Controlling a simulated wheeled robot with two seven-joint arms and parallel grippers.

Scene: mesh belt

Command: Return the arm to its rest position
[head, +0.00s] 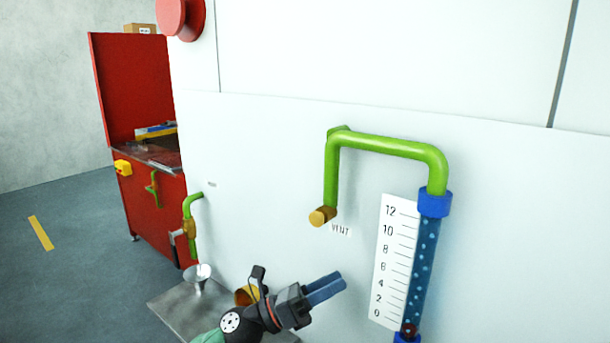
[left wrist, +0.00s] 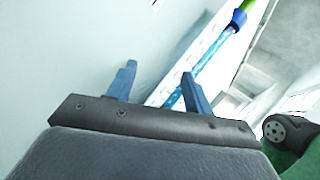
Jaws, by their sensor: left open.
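My left gripper (head: 325,288) is in the lower middle of the head view, in front of the white wall panel. Its blue fingers point right, toward the scale and the blue tube. In the left wrist view the two blue fingers (left wrist: 158,84) stand apart with nothing between them. The blue tube (left wrist: 200,72) shows beyond them, apart from the fingers. My right gripper is in neither view.
A blue bubbling tube (head: 421,265) with a numbered scale (head: 393,262) stands right of the gripper. A green pipe (head: 385,146) ends in a brass vent (head: 322,216). A metal tray (head: 172,304), a funnel (head: 198,273) and a yellow cup (head: 243,295) are lower left. A red cabinet (head: 152,212) stands behind.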

